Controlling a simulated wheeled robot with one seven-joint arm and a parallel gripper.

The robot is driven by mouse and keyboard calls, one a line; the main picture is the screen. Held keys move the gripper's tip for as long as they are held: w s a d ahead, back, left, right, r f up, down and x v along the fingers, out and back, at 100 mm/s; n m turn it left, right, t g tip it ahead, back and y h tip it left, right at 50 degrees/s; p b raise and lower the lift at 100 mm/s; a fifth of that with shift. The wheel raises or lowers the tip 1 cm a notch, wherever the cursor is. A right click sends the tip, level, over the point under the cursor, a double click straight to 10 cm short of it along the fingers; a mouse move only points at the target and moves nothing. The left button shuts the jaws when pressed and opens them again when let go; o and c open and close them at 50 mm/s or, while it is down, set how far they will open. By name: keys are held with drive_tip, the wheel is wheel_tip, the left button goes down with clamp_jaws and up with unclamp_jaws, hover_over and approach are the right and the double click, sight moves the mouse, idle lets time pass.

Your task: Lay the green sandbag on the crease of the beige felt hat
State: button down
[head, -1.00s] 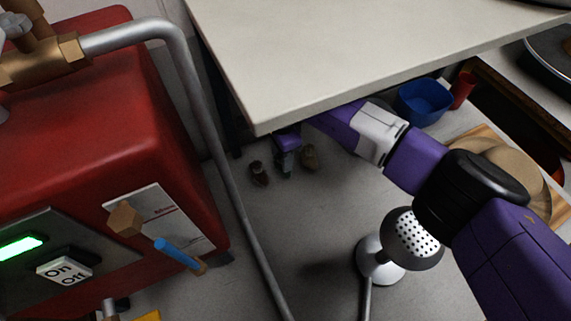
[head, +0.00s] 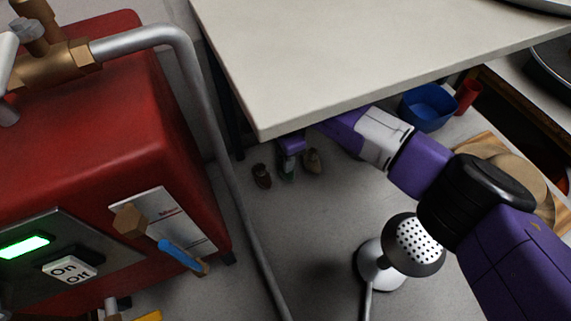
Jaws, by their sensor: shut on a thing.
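My gripper (head: 288,168) is small and far off under the edge of the pale shelf, pointing down at the grey surface. It is shut on a small dark greenish bag, which looks like the green sandbag (head: 288,174); the fingers cover much of it. It stands between a dark brown bag (head: 261,177) and a tan bag (head: 313,162). I cannot tell whether it still touches the surface. A rounded beige thing, likely the beige felt hat (head: 527,178), lies on a wooden board at the right. My arm hides its left part, and its crease is not clear.
The pale shelf (head: 360,60) overhangs my gripper. A red machine (head: 90,130) with a grey pipe (head: 215,130) fills the left. A perforated steam head (head: 415,245) stands below my arm. A blue bowl (head: 428,108) and red cup (head: 467,97) are at the back right.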

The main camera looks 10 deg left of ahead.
drive_tip(key=shift+w+r+p, duration=0.1)
drive_tip(key=shift+r+p, duration=1.85)
drive_tip(key=shift+r, duration=1.3)
